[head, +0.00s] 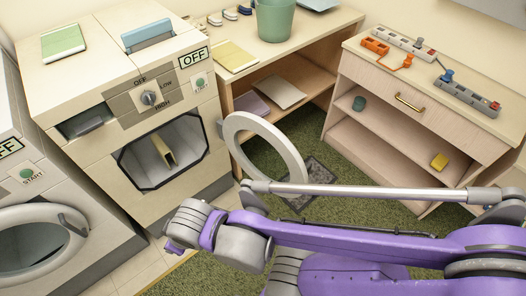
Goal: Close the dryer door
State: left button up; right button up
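The dryer (165,118) is the pale machine at left centre, with a dial and an OFF sign. Its round door (289,150), a white ring, stands swung wide open to the right of the dark opening (187,140). A yellowish item (164,151) shows inside the opening. My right arm comes in from the right in purple and grey. Its far end, with the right gripper (177,246), is in front of the dryer's lower part, left of the open door in the picture; its fingers are not clear. My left gripper is not in view.
Another machine (70,213) with a round door (38,248) stands at the left. A wooden shelf unit with a green bin (275,18) and a cabinet (385,82) with power strips (467,96) stand behind. Green carpet (325,155) lies between the door and the cabinet.

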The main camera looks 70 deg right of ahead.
aim_at(228, 129)
jog(key=k+l, duration=0.1)
jog(key=l, duration=0.3)
jog(key=k+l, duration=0.15)
jog(key=l, duration=0.2)
jog(key=k+l, duration=0.1)
jog(key=l, duration=0.3)
jog(key=k+l, duration=0.1)
jog(key=l, duration=0.25)
jog(key=k+l, duration=0.15)
jog(key=l, duration=0.25)
jog(key=k+l, duration=0.1)
jog(key=l, duration=0.3)
jog(key=k+l, duration=0.15)
jog(key=l, duration=0.2)
jog(key=k+l, duration=0.1)
jog(key=l, duration=0.3)
jog(key=k+l+z, duration=0.1)
jog(key=l, duration=0.25)
jog(key=k+l+z, duration=0.1)
jog(key=l, duration=0.25)
jog(key=k+l+z, duration=0.1)
jog(key=l, duration=0.25)
jog(key=k, duration=0.05)
